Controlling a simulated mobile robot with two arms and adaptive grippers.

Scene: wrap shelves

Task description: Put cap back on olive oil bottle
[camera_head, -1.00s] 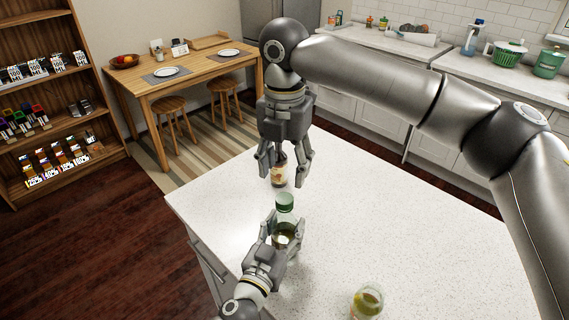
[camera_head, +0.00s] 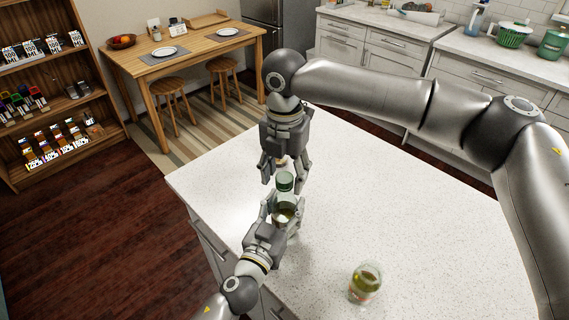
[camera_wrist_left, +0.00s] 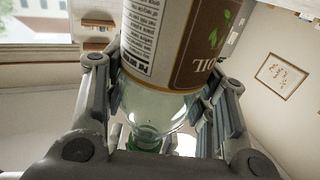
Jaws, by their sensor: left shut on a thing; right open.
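The left wrist view shows the bottle's brown and white label (camera_wrist_left: 195,50) between the fingers, upside down in that picture, with the greenish neck low in view. My right gripper (camera_head: 285,177) is open, pointing down, with its fingertips around or just behind the green top. I cannot tell whether they touch it.
A glass jar with green-yellow contents (camera_head: 366,283) stands on the counter (camera_head: 400,220) at the front right. The counter's right side is clear. A wooden table (camera_head: 190,50) and stools stand beyond.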

